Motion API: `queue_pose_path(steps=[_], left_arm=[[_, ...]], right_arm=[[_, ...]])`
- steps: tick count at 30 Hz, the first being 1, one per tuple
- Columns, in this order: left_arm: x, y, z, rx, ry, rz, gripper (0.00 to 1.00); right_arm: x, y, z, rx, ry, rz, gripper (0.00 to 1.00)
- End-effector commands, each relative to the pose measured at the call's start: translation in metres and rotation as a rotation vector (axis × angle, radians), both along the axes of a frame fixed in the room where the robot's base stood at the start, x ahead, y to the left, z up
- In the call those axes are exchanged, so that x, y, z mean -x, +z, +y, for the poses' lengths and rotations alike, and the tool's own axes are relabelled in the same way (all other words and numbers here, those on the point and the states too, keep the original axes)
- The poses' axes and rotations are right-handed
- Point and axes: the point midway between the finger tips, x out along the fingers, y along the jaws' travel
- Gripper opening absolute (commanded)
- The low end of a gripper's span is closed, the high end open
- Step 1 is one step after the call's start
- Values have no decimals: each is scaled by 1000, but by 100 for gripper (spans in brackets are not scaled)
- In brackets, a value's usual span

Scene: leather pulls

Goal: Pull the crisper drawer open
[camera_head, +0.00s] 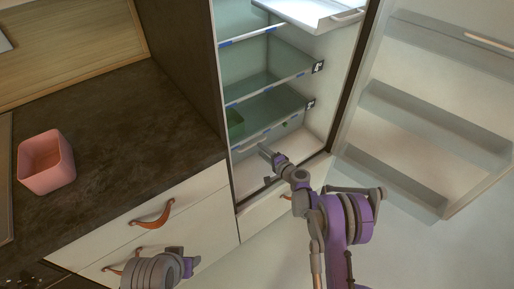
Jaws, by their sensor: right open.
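The fridge stands open, and the crisper drawer (246,167) is the pale front low inside it, below the glass shelves. A light bar handle (251,145) runs along its upper edge. My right gripper (267,152) is open at the right part of this handle, inside the fridge opening. It is small in view, so I cannot tell whether its fingers touch or straddle the bar. My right wrist hides part of the drawer front. My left gripper (176,262) is low in front of the counter drawers, and its fingers are unclear.
The fridge door (432,110) is swung wide to the right, with clear bins. A white tray (315,12) juts out at the top of the fridge. Counter drawers have leather pulls (153,214). A pink container (46,160) stands on the dark counter (120,130).

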Motion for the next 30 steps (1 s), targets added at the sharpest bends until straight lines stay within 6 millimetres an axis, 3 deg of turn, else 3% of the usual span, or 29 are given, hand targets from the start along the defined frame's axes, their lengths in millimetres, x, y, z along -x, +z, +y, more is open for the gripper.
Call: queue_pose_path(steps=[7,18,19,26,30], left_arm=[[0,-5,0,0,0,2,50],[0,-5,0,0,0,2,50],[0,-5,0,0,0,2,50],[0,-5,0,0,0,2,50],[0,-5,0,0,0,2,50]], right_arm=[[-26,-7,20,0,1,0,45],[-32,-8,24,1,0,0,45],[-32,-8,24,1,0,0,43],[-32,-8,23,1,0,0,2],[-32,-8,23,1,0,0,0]])
